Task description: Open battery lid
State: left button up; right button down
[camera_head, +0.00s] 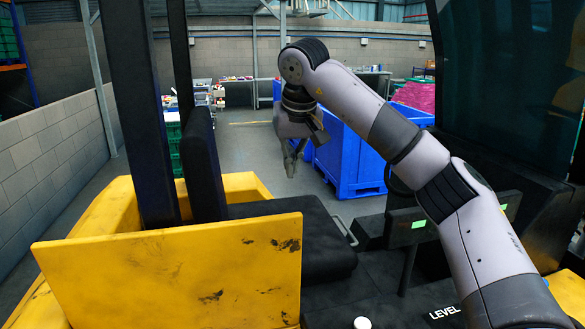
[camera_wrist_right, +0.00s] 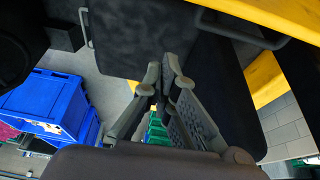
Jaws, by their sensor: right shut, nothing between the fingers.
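A yellow panel (camera_head: 180,272) with black scuffs stands in the foreground of the head view, on a yellow and black vehicle. A black seat (camera_head: 325,250) with an upright backrest (camera_head: 203,168) is behind it. I cannot tell for sure which part is the battery lid. My right gripper (camera_head: 291,168) hangs pointing down beyond the seat, apart from it. It is shut and empty. In the right wrist view, its fingertips (camera_wrist_right: 169,72) are together in front of the dark seat (camera_wrist_right: 145,40). My left gripper is not in view.
A grey metal handle (camera_head: 344,231) is at the seat's right side. Blue crates (camera_head: 358,150) stand on the floor beyond the vehicle. A dark post (camera_head: 140,110) rises at left, and a grey block wall (camera_head: 50,160) is farther left. Open floor (camera_head: 235,150) shows behind.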

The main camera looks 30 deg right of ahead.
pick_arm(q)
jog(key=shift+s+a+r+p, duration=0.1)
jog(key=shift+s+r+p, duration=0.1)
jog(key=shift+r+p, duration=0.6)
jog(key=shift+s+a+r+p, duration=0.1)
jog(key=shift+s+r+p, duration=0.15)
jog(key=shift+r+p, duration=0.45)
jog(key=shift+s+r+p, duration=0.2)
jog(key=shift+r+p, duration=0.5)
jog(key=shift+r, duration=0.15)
pick_arm(e)
notch_tip(320, 180, down, 8)
jog(key=s, duration=0.1)
jog(key=shift+s+a+r, duration=0.15)
jog(key=shift+a+r, duration=0.05)
jog(key=shift+a, duration=0.05)
